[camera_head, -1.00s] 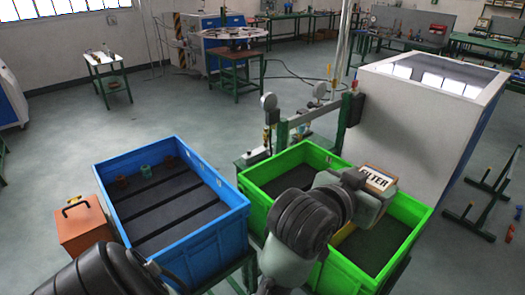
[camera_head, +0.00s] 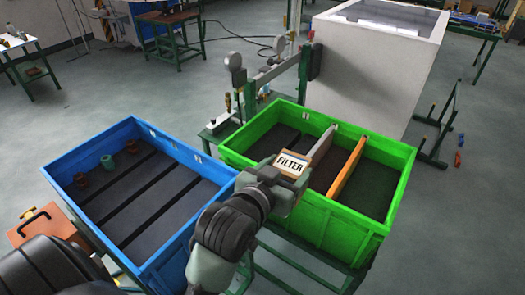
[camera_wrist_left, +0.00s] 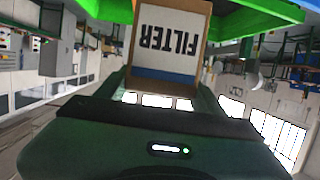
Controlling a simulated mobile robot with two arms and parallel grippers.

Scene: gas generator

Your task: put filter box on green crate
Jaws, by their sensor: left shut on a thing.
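The filter box (camera_head: 291,164) is a small box with a white top labelled FILTER and brown edges. Inside the crate are a grey divider (camera_head: 320,147) and an orange divider (camera_head: 347,168). My right gripper is not in view.
A blue crate (camera_head: 205,235) stands left of the green one, holding a few small reddish and green parts. Gauges on a green frame (camera_head: 275,72) rise behind the green crate. A white cabinet (camera_head: 375,70) stands beyond. An orange box (camera_head: 40,226) is at lower left.

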